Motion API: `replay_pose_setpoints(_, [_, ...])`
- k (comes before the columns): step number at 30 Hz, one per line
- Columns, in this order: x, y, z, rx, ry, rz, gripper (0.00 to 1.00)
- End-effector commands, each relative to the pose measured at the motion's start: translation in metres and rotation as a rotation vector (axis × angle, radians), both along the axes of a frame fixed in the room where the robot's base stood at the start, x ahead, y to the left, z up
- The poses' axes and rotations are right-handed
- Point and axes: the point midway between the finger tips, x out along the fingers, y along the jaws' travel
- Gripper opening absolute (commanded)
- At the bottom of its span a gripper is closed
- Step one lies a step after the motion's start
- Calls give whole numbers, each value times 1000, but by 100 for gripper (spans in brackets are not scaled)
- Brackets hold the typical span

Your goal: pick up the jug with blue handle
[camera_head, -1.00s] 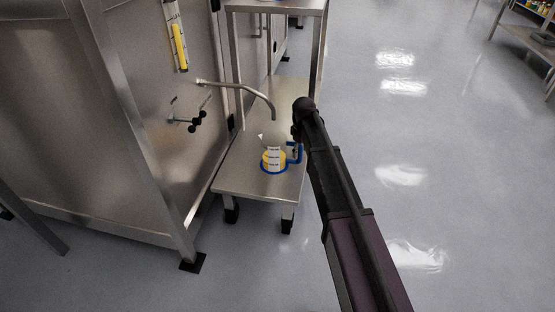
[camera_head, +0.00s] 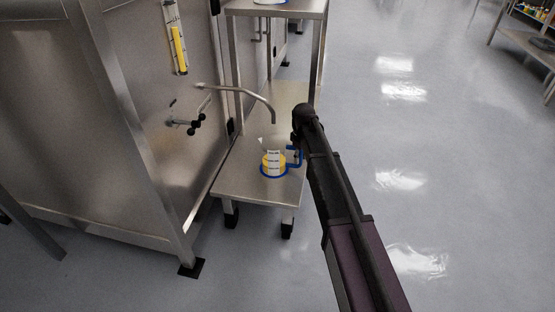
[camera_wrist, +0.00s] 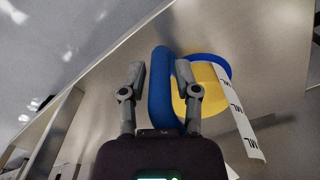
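The jug (camera_head: 273,160) stands upright on the lower metal shelf, under the bent spout. It is clear with a white printed scale, yellow contents and a blue base. Its blue handle (camera_head: 294,156) points right, toward my arm, which partly covers it. In the wrist view the blue handle (camera_wrist: 161,100) lies between the two fingers of my gripper (camera_wrist: 159,82). The fingers are apart, with a gap at the left finger. The right finger is close to the handle, and I cannot tell whether it touches. The jug's yellow body (camera_wrist: 205,88) is just right of it.
The metal shelf (camera_head: 250,188) bears the jug. A metal spout (camera_head: 245,90) hangs above, from the large steel vessel (camera_head: 75,110) on the left. A valve with black knobs (camera_head: 188,124) sits on its wall. The floor (camera_head: 460,170) to the right is clear.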

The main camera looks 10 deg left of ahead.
Motion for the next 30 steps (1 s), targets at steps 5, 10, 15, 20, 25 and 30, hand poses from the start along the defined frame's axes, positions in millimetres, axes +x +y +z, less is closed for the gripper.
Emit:
replay_pose_setpoints(5, [0, 0, 0, 0, 0, 0, 0])
replay_pose_setpoints(10, [0, 0, 0, 0, 0, 0, 0])
replay_pose_setpoints(15, [0, 0, 1, 0, 0, 0, 0])
replay_pose_setpoints(20, [0, 0, 5, 0, 0, 0, 0])
replay_pose_setpoints(25, [0, 0, 14, 0, 0, 0, 0])
replay_pose_setpoints(30, [0, 0, 26, 0, 0, 0, 0])
